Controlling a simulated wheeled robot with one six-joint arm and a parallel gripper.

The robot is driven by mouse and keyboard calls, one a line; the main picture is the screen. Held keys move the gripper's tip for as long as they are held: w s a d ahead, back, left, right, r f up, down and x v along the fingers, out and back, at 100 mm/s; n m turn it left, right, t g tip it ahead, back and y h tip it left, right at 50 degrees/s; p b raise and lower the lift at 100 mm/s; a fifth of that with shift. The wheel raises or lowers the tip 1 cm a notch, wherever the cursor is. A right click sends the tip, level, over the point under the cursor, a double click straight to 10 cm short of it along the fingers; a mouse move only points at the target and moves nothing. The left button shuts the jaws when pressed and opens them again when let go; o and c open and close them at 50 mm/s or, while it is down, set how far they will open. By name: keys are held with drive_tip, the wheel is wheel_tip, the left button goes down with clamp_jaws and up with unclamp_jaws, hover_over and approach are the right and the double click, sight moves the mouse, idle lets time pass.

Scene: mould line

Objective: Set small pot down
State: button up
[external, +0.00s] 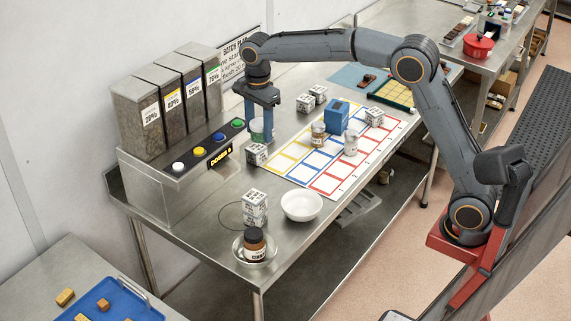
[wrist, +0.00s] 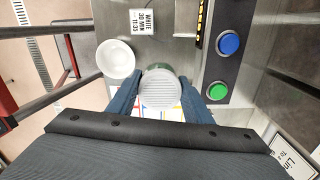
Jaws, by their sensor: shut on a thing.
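The small pot (external: 257,127), pale green and see-through, is between the fingers of my gripper (external: 260,133), beside the button panel of the dispenser. In the wrist view the pot shows from above as a round, ribbed, whitish top with a green rim (wrist: 161,91). The two blue fingers (wrist: 160,103) are on either side of it and shut on it. Its underside is hidden, and I cannot tell whether it touches the steel table (external: 215,195).
The dispenser's buttons (wrist: 216,90) are close beside the gripper. A white labelled box (external: 256,154) stands just below the pot. A white bowl (external: 302,205) stands nearer the front. A coloured-grid mat (external: 329,182) with a blue box (external: 337,117) and two jars lies to the right.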

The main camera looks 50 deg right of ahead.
drive_tip(key=s+d+p, duration=0.1)
drive_tip(key=s+d, duration=0.5)
drive_tip(key=d, duration=0.6)
drive_tip(key=s+d+p, duration=0.1)
drive_tip(key=s+d, duration=0.5)
drive_tip(key=d, duration=0.7)
drive_tip(key=f, duration=0.6)
drive_tip(key=f+p, duration=0.1)
drive_tip(key=f, duration=1.1)
drive_tip(key=shift+s+f+p, duration=0.25)
drive_tip(key=shift+p, duration=0.1)
drive_tip(key=shift+f+p, duration=0.6)
drive_tip(key=shift+f, duration=1.7)
drive_tip(key=shift+f, duration=0.15)
drive_tip(key=o, duration=1.1)
